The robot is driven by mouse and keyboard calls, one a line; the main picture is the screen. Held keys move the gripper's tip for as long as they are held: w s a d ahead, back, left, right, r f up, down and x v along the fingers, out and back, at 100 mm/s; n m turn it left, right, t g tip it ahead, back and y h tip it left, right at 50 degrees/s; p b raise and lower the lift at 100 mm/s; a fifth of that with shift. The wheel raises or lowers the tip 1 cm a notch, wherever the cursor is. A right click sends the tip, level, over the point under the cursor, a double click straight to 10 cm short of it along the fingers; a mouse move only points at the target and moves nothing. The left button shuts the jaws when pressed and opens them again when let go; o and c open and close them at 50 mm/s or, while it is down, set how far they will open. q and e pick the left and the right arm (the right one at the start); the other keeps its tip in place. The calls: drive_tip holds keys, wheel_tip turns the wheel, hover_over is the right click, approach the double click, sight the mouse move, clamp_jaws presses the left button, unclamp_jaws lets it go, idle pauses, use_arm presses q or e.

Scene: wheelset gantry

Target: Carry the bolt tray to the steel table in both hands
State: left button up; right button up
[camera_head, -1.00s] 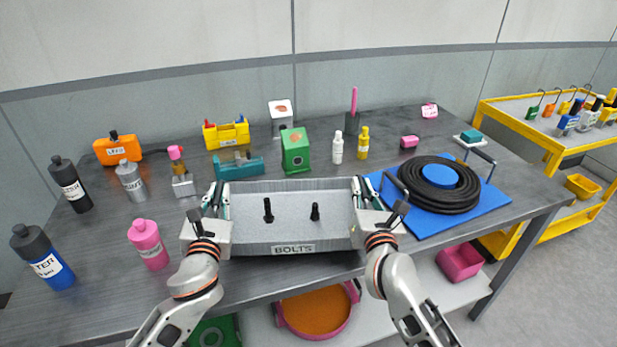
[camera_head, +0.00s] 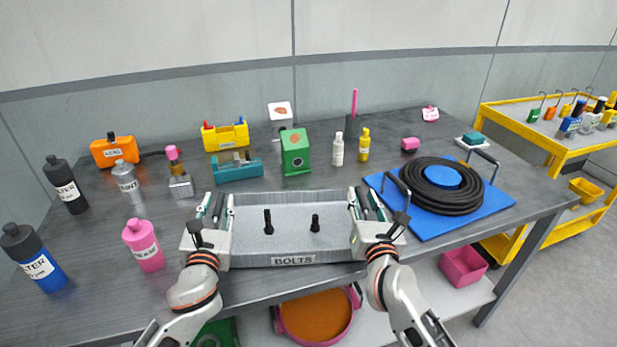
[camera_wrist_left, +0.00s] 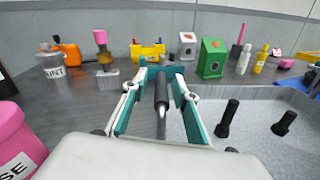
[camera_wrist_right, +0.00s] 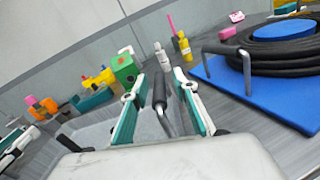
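The grey bolt tray (camera_head: 336,228), labelled BOLTS, sits at the front of the dark grey metal-topped table (camera_head: 455,145). Gaps show between fingers and handles in both wrist views.
A blue mat (camera_head: 480,203) with a coiled black hose (camera_head: 438,190) lies close right of the tray. Bottles, including a pink one (camera_head: 143,247), stand at left. A green box (camera_head: 295,152) and small items are behind. A yellow cart (camera_head: 545,145) stands at right.

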use_arm(q)
drive_tip(key=shift+s, duration=0.1)
use_arm(e)
drive_tip(key=shift+s+a, duration=0.1)
use_arm(q)
drive_tip(key=s, duration=1.1)
drive_tip(key=shift+s, duration=0.4)
use_arm(e)
drive_tip(key=s, duration=1.2)
